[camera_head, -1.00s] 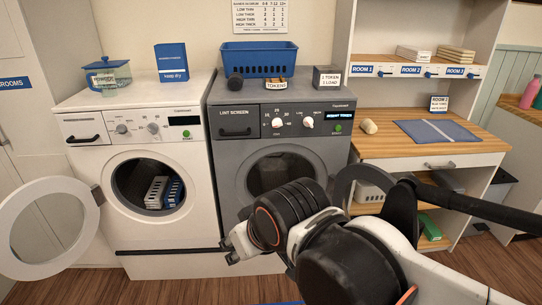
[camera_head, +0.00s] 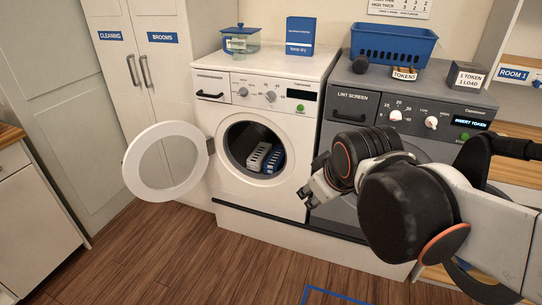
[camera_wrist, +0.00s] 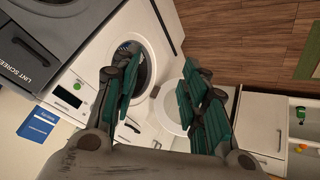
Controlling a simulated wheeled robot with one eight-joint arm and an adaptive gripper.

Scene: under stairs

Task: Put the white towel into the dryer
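A white bundle with grey marks (camera_head: 259,156) lies inside the drum of the white washer (camera_head: 222,120); it looks like the white towel. A blue and white bundle (camera_head: 275,160) lies against its right side. The washer's round door (camera_head: 142,188) is swung wide open to the left. The grey dryer (camera_head: 360,110) stands to the right, its door mostly hidden behind my arm. My gripper (camera_head: 312,195) is in front of the gap between the machines, right of the washer opening. In the wrist view my gripper (camera_wrist: 160,88) has its teal-padded fingers apart with nothing between them.
On the machines stand a glass container (camera_head: 240,41), a blue box (camera_head: 299,35), a blue basket (camera_head: 394,45), a tokens box (camera_head: 404,73) and a token sign box (camera_head: 467,75). Wood floor (camera_head: 210,260) in front is clear, with a blue outline (camera_head: 330,294). Cabinets stand left.

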